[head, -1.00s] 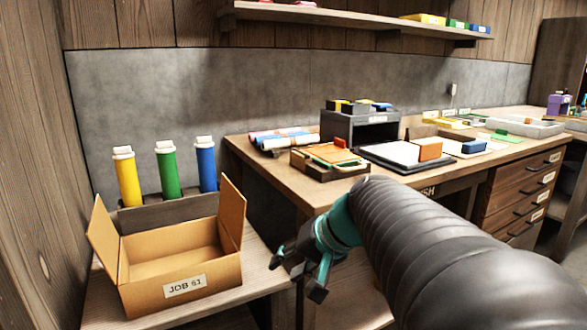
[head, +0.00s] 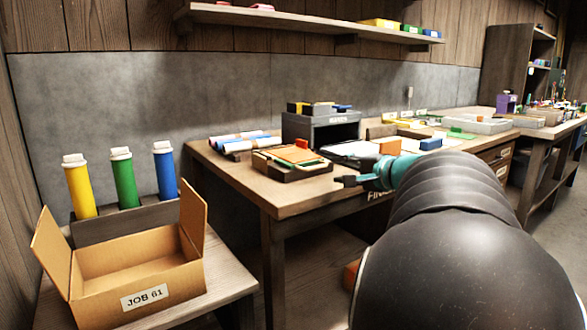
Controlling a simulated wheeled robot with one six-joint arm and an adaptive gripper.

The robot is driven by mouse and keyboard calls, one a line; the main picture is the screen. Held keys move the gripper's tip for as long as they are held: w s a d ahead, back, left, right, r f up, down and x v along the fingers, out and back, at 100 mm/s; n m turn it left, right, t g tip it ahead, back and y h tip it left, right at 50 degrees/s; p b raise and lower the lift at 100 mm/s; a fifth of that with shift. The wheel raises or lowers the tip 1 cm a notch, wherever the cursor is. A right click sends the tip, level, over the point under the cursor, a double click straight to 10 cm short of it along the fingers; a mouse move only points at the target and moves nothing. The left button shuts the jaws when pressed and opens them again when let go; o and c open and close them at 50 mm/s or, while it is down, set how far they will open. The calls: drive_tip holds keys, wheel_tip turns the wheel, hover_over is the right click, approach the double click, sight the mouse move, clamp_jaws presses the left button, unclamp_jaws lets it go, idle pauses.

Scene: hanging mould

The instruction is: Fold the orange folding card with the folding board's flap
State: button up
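My arm hides part of that board, and I cannot tell for certain which piece is the flap. My gripper (head: 346,181) is at the bench's front edge, to the right of the tray and apart from the card. It holds nothing I can see; its finger opening is unclear.
A dark box-shaped stand (head: 320,131) and rolled sheets (head: 238,143) are behind the tray. A blue block (head: 430,144) lies further right. An open cardboard box (head: 145,297) stands on the lower left table by yellow, green and blue tubes (head: 124,182). A shelf (head: 300,21) hangs above.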

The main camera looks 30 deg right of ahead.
sight(317, 168)
drive_tip(key=x, duration=1)
drive_tip(key=shift+w+a, duration=0.1)
drive_tip(key=shift+a, duration=0.05)
clamp_jaws()
